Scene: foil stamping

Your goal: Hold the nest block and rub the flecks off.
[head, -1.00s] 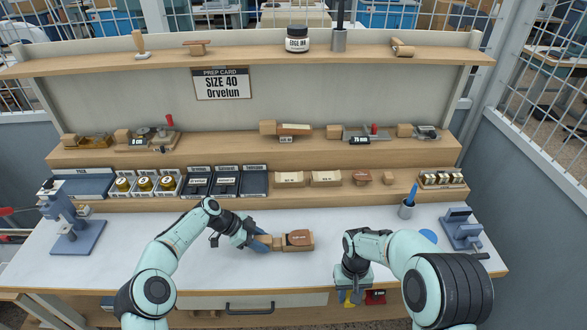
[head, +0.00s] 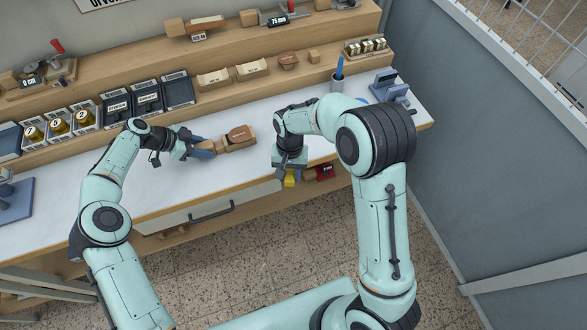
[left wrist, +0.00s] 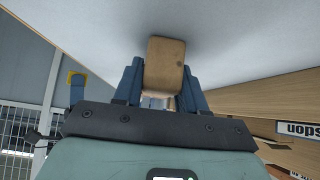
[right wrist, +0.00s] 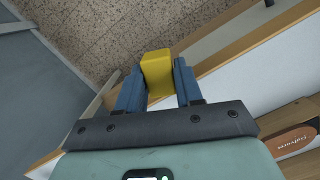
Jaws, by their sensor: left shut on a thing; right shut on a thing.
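The wooden nest block (head: 221,146) lies on the white table top, with a brown piece (head: 239,133) set on its upper face. My left gripper (head: 204,149) is shut on the block's left end. In the left wrist view the block's wooden end (left wrist: 165,66) sits between the fingers. My right gripper (head: 290,172) is shut on a yellow block (right wrist: 156,72), at the table's front edge, right of the nest block and apart from it. The brown piece also shows in the right wrist view (right wrist: 292,141) with light lettering. Flecks are too small to tell.
A red item (head: 325,171) sits just right of the yellow block, below the table's front edge. Stepped wooden shelves (head: 295,82) with blocks and trays run along the back. A cup with a blue tool (head: 338,83) and a blue-grey stand (head: 389,87) stand at the right.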

